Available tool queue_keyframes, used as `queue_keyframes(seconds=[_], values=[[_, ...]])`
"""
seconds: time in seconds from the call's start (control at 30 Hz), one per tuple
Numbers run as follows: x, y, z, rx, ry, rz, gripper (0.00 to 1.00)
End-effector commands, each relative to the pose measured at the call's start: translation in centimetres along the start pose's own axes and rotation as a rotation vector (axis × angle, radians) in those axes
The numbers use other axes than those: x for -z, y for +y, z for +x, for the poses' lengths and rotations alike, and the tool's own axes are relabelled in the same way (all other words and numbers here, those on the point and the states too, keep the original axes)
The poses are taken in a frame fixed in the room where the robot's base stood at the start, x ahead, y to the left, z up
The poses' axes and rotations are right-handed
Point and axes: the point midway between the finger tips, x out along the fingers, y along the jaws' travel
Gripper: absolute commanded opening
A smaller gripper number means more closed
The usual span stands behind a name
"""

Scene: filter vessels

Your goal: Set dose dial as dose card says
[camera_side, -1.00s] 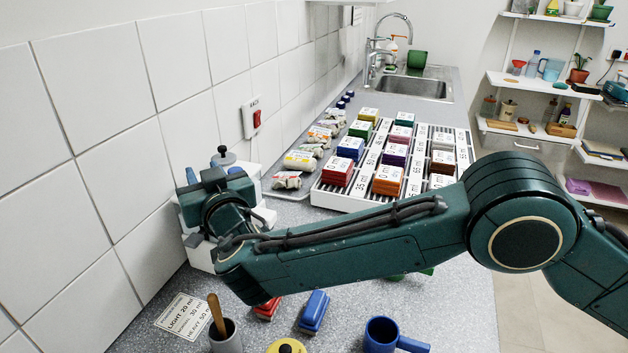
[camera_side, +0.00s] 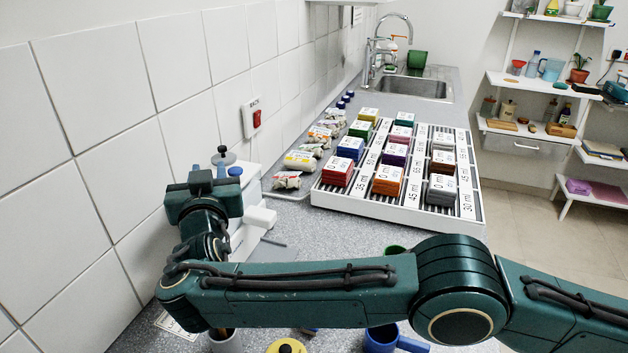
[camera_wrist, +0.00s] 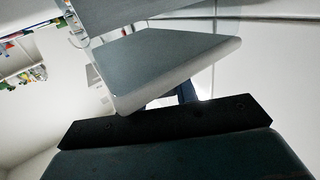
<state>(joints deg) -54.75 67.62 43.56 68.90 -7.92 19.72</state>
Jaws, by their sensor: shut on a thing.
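My gripper (camera_side: 203,184) is at the white machine (camera_side: 252,190) by the tiled wall, held in front of its left side. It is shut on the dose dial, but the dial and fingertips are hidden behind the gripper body. The wrist view shows a dark gripper bar (camera_wrist: 165,122) below a grey slab (camera_wrist: 165,62) close to the camera. The dose card (camera_side: 172,322) lies on the counter, mostly hidden behind my arm; its text is not readable now.
A white rack (camera_side: 395,205) of colored blocks with ml labels stands to the right. Small bags (camera_side: 300,160) lie along the wall. A red wall switch (camera_side: 257,118) is above. A grey cup (camera_side: 224,341), blue mug (camera_side: 381,337) and yellow object (camera_side: 286,346) stand at the front.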

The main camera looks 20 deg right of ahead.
Motion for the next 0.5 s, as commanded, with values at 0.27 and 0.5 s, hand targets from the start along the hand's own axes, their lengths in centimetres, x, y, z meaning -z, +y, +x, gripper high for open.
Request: queue_keyframes(seconds=[0.27,0.5], values=[[0.01,0.11,0.05,-0.034,0.001,0.000,0.06],[0.03,0.17,0.06,-0.042,0.001,-0.001,0.06]])
